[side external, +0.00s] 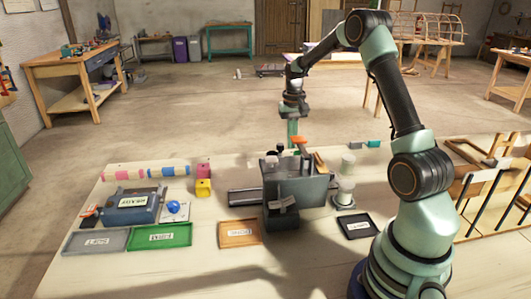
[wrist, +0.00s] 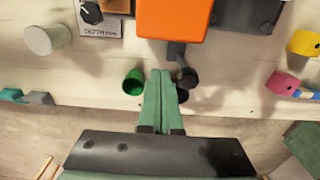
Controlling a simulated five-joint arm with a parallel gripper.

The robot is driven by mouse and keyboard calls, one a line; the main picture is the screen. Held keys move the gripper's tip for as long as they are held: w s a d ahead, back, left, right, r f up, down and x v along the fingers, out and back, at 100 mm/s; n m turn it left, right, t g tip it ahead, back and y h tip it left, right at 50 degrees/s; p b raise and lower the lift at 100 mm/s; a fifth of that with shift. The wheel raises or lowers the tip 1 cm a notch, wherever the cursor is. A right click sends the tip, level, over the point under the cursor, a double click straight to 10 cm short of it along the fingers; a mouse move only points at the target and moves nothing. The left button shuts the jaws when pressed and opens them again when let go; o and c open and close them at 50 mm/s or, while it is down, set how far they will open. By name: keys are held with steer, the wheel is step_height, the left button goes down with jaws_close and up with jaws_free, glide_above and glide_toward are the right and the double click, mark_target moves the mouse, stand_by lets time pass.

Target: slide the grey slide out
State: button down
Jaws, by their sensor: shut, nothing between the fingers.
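My gripper (side external: 292,143) hangs pointing down behind a dark grey box (side external: 305,187) on the table. In the wrist view my gripper (wrist: 158,75) has its green fingers pressed together, with nothing between them. A flat dark grey bar (side external: 243,197), which may be the grey slide, sticks out from the box's left side; it also shows at the top right of the wrist view (wrist: 252,12). I cannot tell for certain that it is the slide.
Pink and yellow blocks (side external: 203,187), a blue-grey case (side external: 132,205) and grey (side external: 97,241), green (side external: 160,236), orange (side external: 240,233) and black (side external: 357,226) trays occupy the table.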

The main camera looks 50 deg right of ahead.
steer(key=shift+w+a, duration=0.15)
steer(key=w+a, duration=1.2)
stand_by(4.2)
steer(key=shift+s+d, duration=0.1)
step_height(320, 180, up, 6)
steer(key=shift+s+d, duration=0.4)
stand_by(0.7)
